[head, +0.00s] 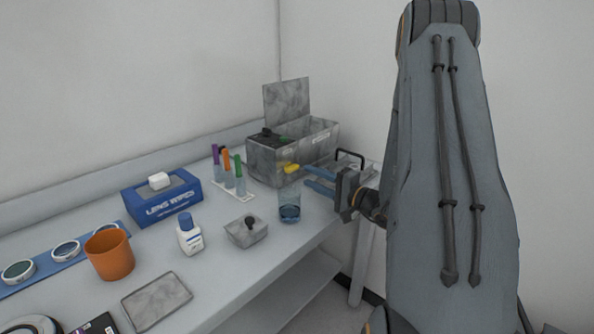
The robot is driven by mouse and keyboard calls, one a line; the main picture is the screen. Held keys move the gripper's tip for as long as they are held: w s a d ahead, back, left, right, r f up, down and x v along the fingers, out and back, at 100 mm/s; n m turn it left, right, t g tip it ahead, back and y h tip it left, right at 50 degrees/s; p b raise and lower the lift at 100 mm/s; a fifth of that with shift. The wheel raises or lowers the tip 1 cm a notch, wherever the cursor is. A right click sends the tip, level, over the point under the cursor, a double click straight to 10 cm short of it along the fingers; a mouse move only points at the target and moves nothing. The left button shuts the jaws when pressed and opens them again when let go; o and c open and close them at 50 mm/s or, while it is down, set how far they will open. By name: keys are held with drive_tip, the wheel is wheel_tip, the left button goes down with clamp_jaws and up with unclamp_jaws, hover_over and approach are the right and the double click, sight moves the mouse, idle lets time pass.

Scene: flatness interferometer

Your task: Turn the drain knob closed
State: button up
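No knob is labelled as a drain knob in the head view. A small yellow piece (291,168) shows at the lower front of the open grey mottled box (277,164); it may be the knob, but I cannot tell its turn position. My gripper (305,176) reaches in from the right, its two blue fingers spread apart. The upper fingertip is close to the yellow piece; I cannot tell whether they touch. Nothing shows between the fingers. The box's lid stands upright, and dark items lie inside.
A glass with blue liquid (289,206) stands just below my gripper.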

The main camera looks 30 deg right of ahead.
sight(294, 170)
drive_tip(key=p+x, duration=0.1)
drive_tip(key=x, duration=0.5)
clamp_jaws()
